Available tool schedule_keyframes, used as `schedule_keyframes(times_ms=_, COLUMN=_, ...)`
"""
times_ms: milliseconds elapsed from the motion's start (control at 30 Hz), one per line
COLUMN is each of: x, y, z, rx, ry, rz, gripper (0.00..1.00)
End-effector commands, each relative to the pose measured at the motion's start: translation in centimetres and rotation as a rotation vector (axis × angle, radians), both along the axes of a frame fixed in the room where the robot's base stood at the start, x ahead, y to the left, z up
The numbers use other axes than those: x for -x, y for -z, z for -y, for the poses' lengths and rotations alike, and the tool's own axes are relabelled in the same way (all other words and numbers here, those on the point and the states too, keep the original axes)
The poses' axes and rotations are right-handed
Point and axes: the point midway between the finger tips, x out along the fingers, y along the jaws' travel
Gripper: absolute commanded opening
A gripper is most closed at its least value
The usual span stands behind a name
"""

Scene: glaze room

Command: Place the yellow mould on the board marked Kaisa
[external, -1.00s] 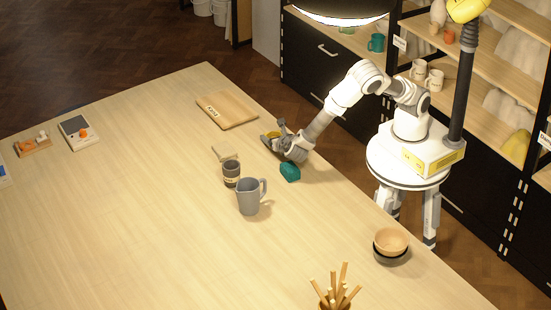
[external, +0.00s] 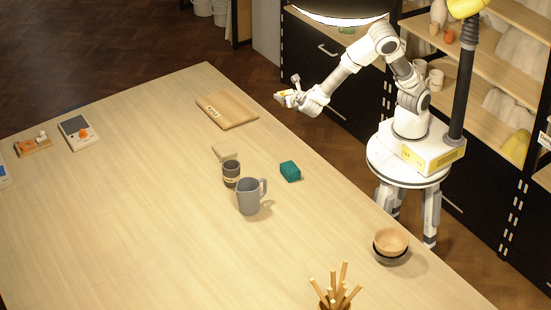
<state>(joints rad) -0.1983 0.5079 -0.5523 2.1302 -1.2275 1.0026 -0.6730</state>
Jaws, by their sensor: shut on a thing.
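My gripper (external: 286,92) is in the air right of the wooden board, raised above the table's far edge. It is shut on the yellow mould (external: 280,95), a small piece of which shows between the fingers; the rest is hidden. The wooden board (external: 236,105) lies flat and empty near the table's far edge. It has a pale label on its left side, too small to read surely. The mould and the board are apart.
A teal block (external: 290,171), a beige block (external: 223,151), a dark labelled cup (external: 231,173) and a grey jug (external: 249,196) stand mid-table. Stacked bowls (external: 390,243) sit at the right edge. The table (external: 130,190) is clear around the board's left.

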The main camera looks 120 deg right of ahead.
Motion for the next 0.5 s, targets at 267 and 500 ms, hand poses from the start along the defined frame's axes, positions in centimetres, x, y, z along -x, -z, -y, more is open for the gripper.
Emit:
schedule_keyframes(times_ms=267, x=-1.7, y=-0.7, z=7.7, rx=-0.006, ry=-0.073, rz=0.034, gripper=0.17)
schedule_keyframes(times_ms=500, x=-2.6, y=-2.1, z=16.4, rx=-0.001, ry=-0.182, rz=0.024, gripper=0.17)
